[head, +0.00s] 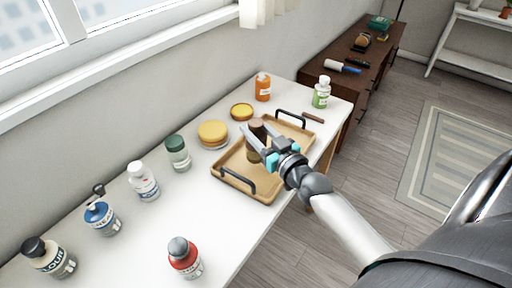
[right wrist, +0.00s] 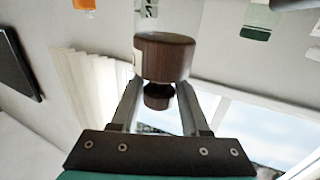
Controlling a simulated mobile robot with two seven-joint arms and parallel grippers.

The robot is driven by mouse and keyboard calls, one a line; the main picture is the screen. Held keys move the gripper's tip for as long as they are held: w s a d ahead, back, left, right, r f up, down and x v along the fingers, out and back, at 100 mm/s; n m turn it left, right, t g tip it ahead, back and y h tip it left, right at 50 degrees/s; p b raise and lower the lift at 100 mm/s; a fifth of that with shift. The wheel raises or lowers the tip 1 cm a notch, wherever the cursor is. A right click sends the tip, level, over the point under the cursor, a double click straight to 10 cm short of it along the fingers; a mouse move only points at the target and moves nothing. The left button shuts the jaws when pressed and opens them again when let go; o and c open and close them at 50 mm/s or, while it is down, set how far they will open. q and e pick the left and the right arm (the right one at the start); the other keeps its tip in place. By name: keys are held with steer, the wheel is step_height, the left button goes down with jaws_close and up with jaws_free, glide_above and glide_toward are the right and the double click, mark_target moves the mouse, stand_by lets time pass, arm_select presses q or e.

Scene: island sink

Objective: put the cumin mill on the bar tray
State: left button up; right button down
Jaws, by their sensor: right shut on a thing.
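The cumin mill is a dark brown wooden mill (head: 256,128). It also shows in the right wrist view (right wrist: 165,57), with a wide body and a narrow neck between my fingers. My right gripper (head: 258,143) is shut on it; the gripper shows in the right wrist view (right wrist: 158,100) too. The bar tray (head: 233,165) is a light wooden tray with two black handles on the white counter. The mill is over the tray's back left part. I cannot tell whether its base touches the tray floor. My left gripper is not in view.
A yellow-lidded jar (head: 213,133), a smaller yellow tin (head: 242,111), an orange bottle (head: 263,88) and a green-labelled bottle (head: 321,93) stand around the tray's back. A green-lidded jar (head: 178,152), several bottles and a red shaker (head: 185,258) stand left. The tray's front is clear.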

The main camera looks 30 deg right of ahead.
steer(key=shift+f+b, duration=1.1)
steer(key=shift+f, duration=1)
steer(key=shift+f, duration=0.15)
steer(key=shift+c, duration=2)
jaws_free()
steer(key=s+p, duration=0.1)
steer(key=s, duration=0.9)
steer(key=shift+s+d, duration=0.1)
steer(key=shift+s, duration=0.9)
